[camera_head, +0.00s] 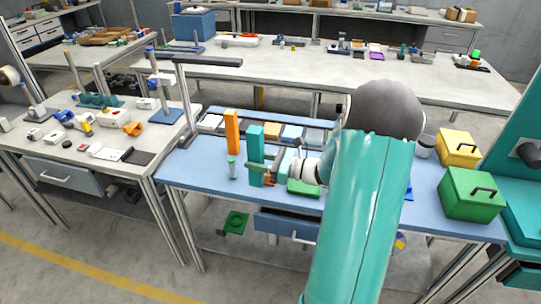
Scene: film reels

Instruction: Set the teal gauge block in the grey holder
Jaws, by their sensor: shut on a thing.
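The teal gauge block (256,145) is a tall upright bar over the left part of the blue workbench. My gripper (261,167) reaches in from the right and is shut on its lower part. I cannot tell whether the block's bottom touches the bench top. A row of shallow trays or holders lies along the back of the bench. A grey one (315,137) at the row's right end may be the grey holder, but it is partly hidden by my arm and too small to be sure.
An orange upright block (232,132) stands just left of the teal block. A small green-topped vial (232,168) stands in front of it. A green block (303,187) lies to the right. Yellow (458,147) and green (472,194) boxes are on the right. My arm covers the bench's middle.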

